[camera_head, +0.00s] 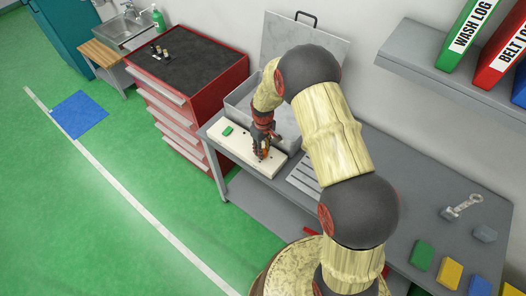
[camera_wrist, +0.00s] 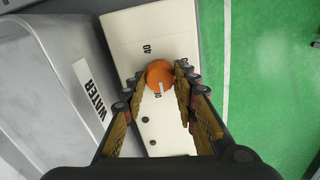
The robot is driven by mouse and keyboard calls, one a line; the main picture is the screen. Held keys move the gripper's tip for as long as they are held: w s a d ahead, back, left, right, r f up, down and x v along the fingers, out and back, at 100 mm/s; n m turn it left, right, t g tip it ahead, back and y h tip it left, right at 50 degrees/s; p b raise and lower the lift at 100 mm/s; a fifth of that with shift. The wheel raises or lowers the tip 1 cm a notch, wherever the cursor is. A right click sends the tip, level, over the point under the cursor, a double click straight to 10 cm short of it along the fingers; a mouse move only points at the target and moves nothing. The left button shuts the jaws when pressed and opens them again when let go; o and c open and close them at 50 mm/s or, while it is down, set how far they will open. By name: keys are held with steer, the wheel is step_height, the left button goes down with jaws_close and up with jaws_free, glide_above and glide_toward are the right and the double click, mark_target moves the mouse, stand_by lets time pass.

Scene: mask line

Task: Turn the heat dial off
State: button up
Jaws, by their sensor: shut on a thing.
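The heat dial (camera_wrist: 159,73) is a round orange knob with a white mark, on a white control panel (camera_wrist: 125,28). A "40" is printed beside the dial, and another printed marking close to it is partly covered. In the wrist view my gripper (camera_wrist: 158,78) has one finger on each side of the dial and is shut on it. In the head view my gripper (camera_head: 262,153) reaches down onto the white panel (camera_head: 276,165), and the dial is mostly hidden by the fingers. A green piece (camera_head: 227,131) sits on the panel's left part.
A metal tank (camera_wrist: 55,75) labelled WATER stands beside the panel; its raised lid (camera_head: 300,42) shows behind. A red drawer cabinet (camera_head: 205,112) stands to the left. On the right, a wrench (camera_head: 462,207) and coloured blocks lie on the grey bench. A shelf (camera_head: 440,70) with binders hangs above.

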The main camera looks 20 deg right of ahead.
steer(key=shift+m+b, duration=0.45)
steer(key=shift+m, duration=0.75)
steer(key=o, duration=1.2)
steer(key=shift+c, duration=0.2)
steer(key=shift+r, duration=0.1)
step_height(320, 180, up, 12)
steer(key=shift+m, duration=0.3)
